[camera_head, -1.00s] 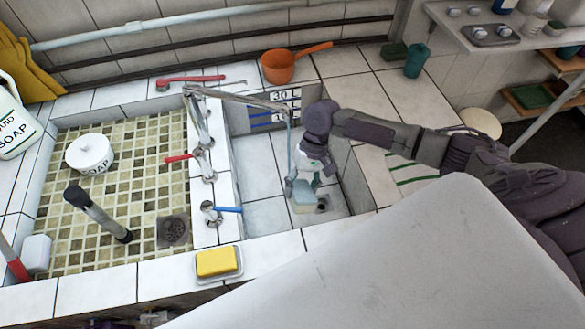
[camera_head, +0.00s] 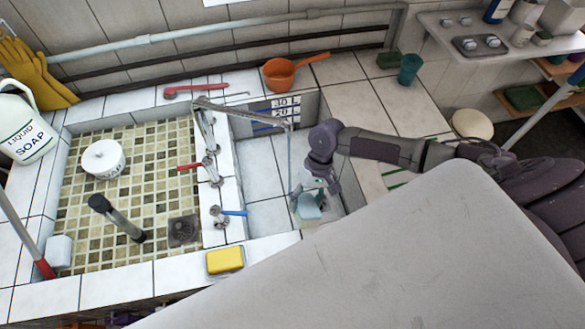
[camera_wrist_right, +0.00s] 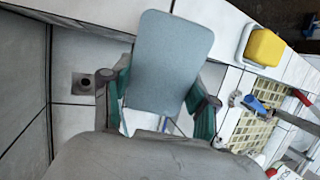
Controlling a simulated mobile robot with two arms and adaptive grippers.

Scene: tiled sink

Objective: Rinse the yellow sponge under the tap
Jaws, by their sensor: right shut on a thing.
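A yellow block (camera_head: 225,260), which looks like the yellow sponge, sits in a white dish (camera_head: 213,272) on the front tiled ledge. It also shows at the upper right of the right wrist view (camera_wrist_right: 266,47). My right gripper (camera_head: 307,192) is down in the right basin, shut on a light blue block (camera_wrist_right: 168,62), not the yellow one. The blue block also shows in the head view (camera_head: 309,209), tilted and close above the basin floor. The tap's spout (camera_head: 245,113) reaches over this basin, and a thin water stream (camera_head: 290,160) falls beside the gripper. My left gripper is out of view.
A soap jug (camera_head: 25,125) stands at far left. An orange pan (camera_head: 280,75) sits on the back ledge. Tap handles line the divider.

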